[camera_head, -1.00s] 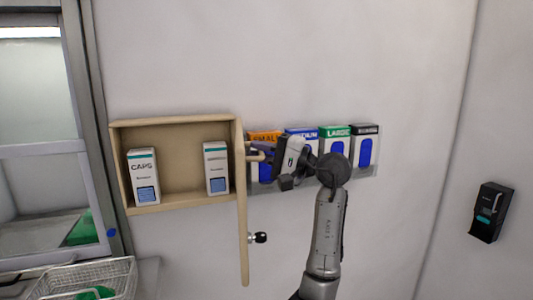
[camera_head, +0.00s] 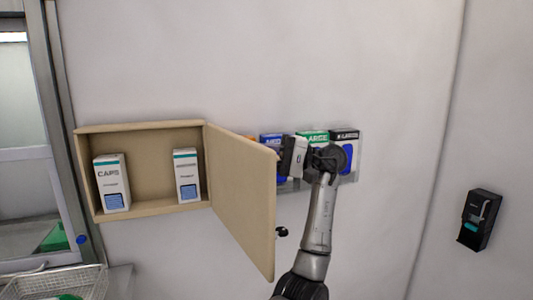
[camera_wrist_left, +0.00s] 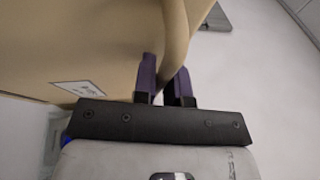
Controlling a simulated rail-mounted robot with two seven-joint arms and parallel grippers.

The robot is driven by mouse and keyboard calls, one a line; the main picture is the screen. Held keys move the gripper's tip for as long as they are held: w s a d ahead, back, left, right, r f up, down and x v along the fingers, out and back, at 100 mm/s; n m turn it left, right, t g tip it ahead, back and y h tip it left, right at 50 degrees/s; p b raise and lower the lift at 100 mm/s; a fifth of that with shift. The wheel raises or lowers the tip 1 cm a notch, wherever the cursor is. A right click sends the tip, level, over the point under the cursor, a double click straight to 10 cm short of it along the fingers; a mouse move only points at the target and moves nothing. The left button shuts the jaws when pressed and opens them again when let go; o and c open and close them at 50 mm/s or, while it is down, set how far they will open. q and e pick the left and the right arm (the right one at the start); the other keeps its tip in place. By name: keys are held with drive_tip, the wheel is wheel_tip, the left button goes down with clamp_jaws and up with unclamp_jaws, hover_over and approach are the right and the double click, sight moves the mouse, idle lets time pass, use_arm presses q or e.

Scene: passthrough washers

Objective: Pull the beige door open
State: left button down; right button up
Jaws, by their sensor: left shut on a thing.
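The beige door (camera_head: 243,195) is hinged on the right side of a beige wall cabinet (camera_head: 140,127). It stands wide open, and its inner face is turned toward the camera. My left gripper (camera_wrist_left: 166,88) is shut on the beige door handle (camera_wrist_left: 178,60), with one purple finger on each side of it in the left wrist view. In the head view the door edge hides the fingertips, and only the gripper body and arm show to the right of the door. My right gripper is in neither view.
Two white boxes stand in the cabinet, one marked CAPS (camera_head: 112,183) and one plainer (camera_head: 187,176). Several glove boxes (camera_head: 313,140) hang on the wall behind my gripper. A wire basket (camera_head: 70,285) is at lower left, a black dispenser (camera_head: 480,219) at right.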

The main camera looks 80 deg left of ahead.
use_arm(q)
drive_tip(key=shift+a, duration=0.1)
drive_tip(key=c, duration=1.5)
unclamp_jaws()
drive_tip(key=shift+s, duration=0.1)
drive_tip(key=shift+c, duration=0.2)
drive_tip(key=shift+o, duration=0.5)
drive_tip(key=w+f+b, duration=0.2)
drive_tip(key=w, duration=1.1)
drive_tip(key=shift+w+d+f, duration=0.15)
drive_tip(key=shift+w+d, duration=0.1)
drive_tip(key=shift+w, duration=0.05)
